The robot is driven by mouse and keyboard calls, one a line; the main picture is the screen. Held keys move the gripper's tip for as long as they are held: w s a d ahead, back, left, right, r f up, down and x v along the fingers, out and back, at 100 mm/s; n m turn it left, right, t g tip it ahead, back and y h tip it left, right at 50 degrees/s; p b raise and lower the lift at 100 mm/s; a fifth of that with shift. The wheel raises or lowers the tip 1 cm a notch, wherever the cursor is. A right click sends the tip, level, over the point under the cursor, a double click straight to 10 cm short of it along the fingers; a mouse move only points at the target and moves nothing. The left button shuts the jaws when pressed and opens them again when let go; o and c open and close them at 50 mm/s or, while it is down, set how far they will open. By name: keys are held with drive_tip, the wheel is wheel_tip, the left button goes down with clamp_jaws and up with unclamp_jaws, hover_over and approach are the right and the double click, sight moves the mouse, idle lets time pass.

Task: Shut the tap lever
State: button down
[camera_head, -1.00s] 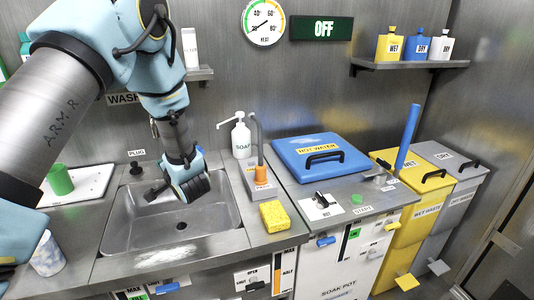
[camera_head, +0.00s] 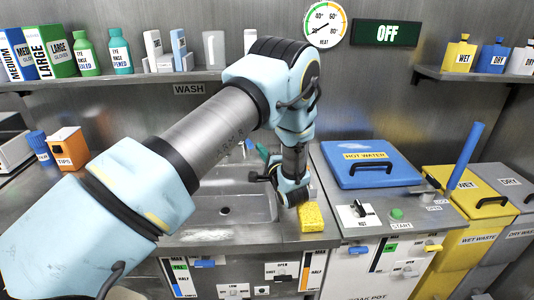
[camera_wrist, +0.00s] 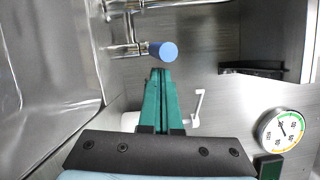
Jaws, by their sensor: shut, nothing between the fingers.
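In the wrist view the tap lever's round blue end (camera_wrist: 163,52) is just beyond my gripper (camera_wrist: 160,74). A metal stem joins it to the tap pipes (camera_wrist: 118,12) on the wall. My gripper's green fingers are together and empty, with their tips close below the blue end; I cannot tell whether they touch it. In the head view a small blue spot (camera_head: 249,144), probably the lever end, shows behind my forearm, beside the green finger (camera_head: 262,152). Most of the tap is hidden there. The metal sink (camera_head: 228,213) lies below.
A yellow sponge (camera_head: 311,218) sits at the sink's right edge. Right of it is the blue hot water lid (camera_head: 370,165). A shelf with several bottles and boxes (camera_head: 62,50) runs along the wall above.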

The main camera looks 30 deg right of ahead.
drive_tip(key=shift+w, duration=0.55)
drive_tip(key=shift+a, duration=0.1)
drive_tip(key=shift+w+a+b, duration=0.2)
drive_tip(key=shift+a+b, duration=0.25)
drive_tip(key=shift+a, duration=0.75)
